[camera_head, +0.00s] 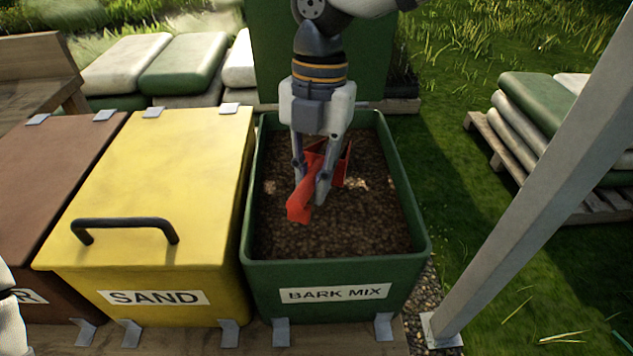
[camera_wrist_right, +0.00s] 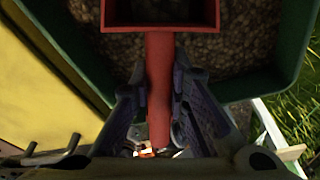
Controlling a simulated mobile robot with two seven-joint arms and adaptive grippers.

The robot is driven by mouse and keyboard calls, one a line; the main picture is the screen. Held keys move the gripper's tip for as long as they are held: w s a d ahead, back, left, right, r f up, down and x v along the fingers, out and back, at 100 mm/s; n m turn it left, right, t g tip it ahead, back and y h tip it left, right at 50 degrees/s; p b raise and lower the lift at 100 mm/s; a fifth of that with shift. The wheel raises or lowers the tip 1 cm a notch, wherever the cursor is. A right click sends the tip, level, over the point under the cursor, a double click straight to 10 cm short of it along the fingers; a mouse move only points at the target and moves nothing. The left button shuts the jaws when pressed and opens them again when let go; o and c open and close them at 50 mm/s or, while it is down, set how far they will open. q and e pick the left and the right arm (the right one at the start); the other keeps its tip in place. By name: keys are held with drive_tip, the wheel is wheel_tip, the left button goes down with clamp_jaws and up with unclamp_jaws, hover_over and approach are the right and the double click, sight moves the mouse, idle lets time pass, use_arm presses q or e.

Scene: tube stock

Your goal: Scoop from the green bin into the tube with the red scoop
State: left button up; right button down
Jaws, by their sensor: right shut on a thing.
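The green bin (camera_head: 415,232), labelled BARK MIX, stands open and holds brown bark. My right gripper (camera_head: 309,184) points down into the bin and is shut on the handle of the red scoop (camera_head: 300,206). The scoop's pan lies behind the fingers, close to the bark; I cannot tell whether it touches. In the right wrist view, the fingers (camera_wrist_right: 159,92) flank the red handle, and the scoop's pan (camera_wrist_right: 158,43) is at the top. Brown grainy material shows inside its rim. I make out no tube in either view. My left gripper is not in view.
A yellow SAND bin (camera_head: 185,190) with a closed lid and black handle stands left of the green bin, with a brown bin (camera_head: 50,175) beyond. A grey post (camera_head: 535,175) rises at the right. Stacked sacks (camera_head: 545,125) lie on a pallet behind it.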

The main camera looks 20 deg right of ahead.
drive_tip(key=shift+t, duration=0.3)
drive_tip(key=shift+s+a+r, duration=0.2)
drive_tip(key=shift+s+r, duration=0.05)
drive_tip(key=shift+r, duration=0.45)
drive_tip(key=shift+s+a+r, duration=0.15)
drive_tip(key=shift+s+r, duration=0.05)
drive_tip(key=shift+r, duration=0.45)
drive_tip(key=shift+s+a+r, duration=0.2)
drive_tip(key=shift+s+r, duration=0.05)
drive_tip(key=shift+r, duration=0.45)
drive_tip(key=shift+t+h, duration=0.5)
drive_tip(key=shift+h, duration=0.1)
drive_tip(key=shift+s+a+r, duration=0.25)
drive_tip(key=shift+s+r, duration=0.05)
drive_tip(key=shift+r, duration=0.3)
drive_tip(key=shift+s+a+r, duration=0.2)
drive_tip(key=shift+s+r, duration=0.15)
drive_tip(key=shift+r, duration=0.25)
drive_tip(key=shift+s+a+r, duration=0.25)
drive_tip(key=shift+s+r, duration=0.05)
drive_tip(key=shift+r, duration=0.3)
